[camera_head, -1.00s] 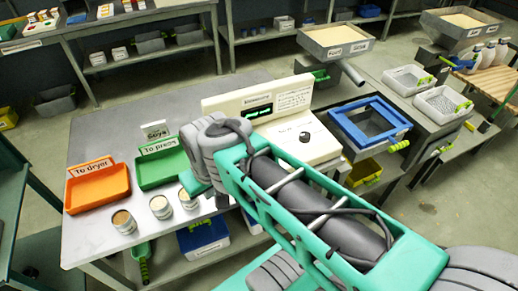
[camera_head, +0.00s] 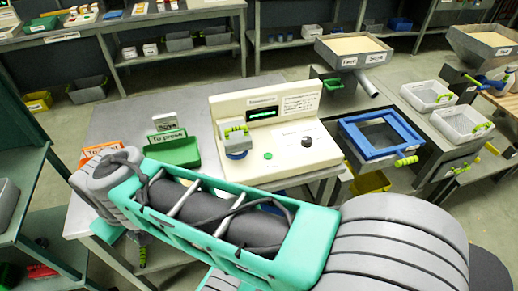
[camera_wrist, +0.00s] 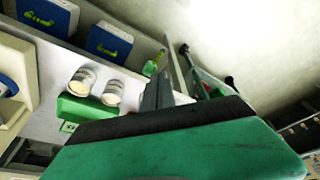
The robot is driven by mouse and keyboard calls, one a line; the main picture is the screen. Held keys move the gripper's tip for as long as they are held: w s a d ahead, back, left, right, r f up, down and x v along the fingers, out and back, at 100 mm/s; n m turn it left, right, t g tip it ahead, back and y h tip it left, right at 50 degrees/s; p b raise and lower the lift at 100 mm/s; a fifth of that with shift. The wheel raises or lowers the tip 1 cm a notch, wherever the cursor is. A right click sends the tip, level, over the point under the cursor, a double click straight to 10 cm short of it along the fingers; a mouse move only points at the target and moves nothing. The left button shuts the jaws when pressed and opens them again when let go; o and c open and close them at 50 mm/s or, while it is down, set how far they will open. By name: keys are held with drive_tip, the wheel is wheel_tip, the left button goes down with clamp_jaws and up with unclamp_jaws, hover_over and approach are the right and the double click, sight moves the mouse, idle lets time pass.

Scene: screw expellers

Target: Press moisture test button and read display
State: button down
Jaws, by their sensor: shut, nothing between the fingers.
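The cream moisture meter (camera_head: 228,116) stands on the grey table in the head view. Its dark display (camera_head: 291,113) shows small green characters that I cannot read. A green round button (camera_head: 268,156) sits on its sloping front, left of a black knob (camera_head: 307,142). A grey and blue cup part with a green handle (camera_head: 236,132) is at its left. Part of the meter shows at the left edge of the wrist view (camera_wrist: 12,75). My gripper (camera_wrist: 157,88) is shut and empty, apart from the meter. My arm hides its fingers in the head view.
A green "To press" tray (camera_head: 180,153) is left of the meter; the orange "To dryer" tray (camera_head: 98,153) is mostly behind my arm. Two sample tins (camera_wrist: 82,80) (camera_wrist: 113,92) stand near my fingers. A blue sieve frame (camera_head: 381,137) is right of the meter.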

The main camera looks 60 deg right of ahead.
drive_tip(key=shift+d, duration=0.1)
drive_tip(key=w+d+r+m+g+h+p, duration=0.1)
drive_tip(key=d+r+m+p, duration=0.1)
drive_tip(key=d+m, duration=0.4)
drive_tip(key=w+d+r+m+h+p, duration=0.1)
drive_tip(key=w+d+r+m, duration=0.15)
drive_tip(key=d, duration=0.65)
drive_tip(key=r+m+g+p, duration=0.2)
drive_tip(key=m+g+p, duration=0.25)
drive_tip(key=m, duration=1.45)
hover_over(269, 155)
drive_tip(key=w+a, duration=0.3)
drive_tip(key=shift+s+d+f+b, duration=0.1)
drive_tip(key=shift+s+f+b, duration=0.15)
drive_tip(key=shift+b, duration=0.15)
drive_tip(key=p+x, duration=0.1)
drive_tip(key=x, duration=0.8)
drive_tip(key=p+x, duration=0.1)
drive_tip(key=x, duration=0.3)
drive_tip(key=shift+w+f+p, duration=0.3)
drive_tip(key=shift+w+f, duration=0.05)
drive_tip(key=shift+f, duration=0.15)
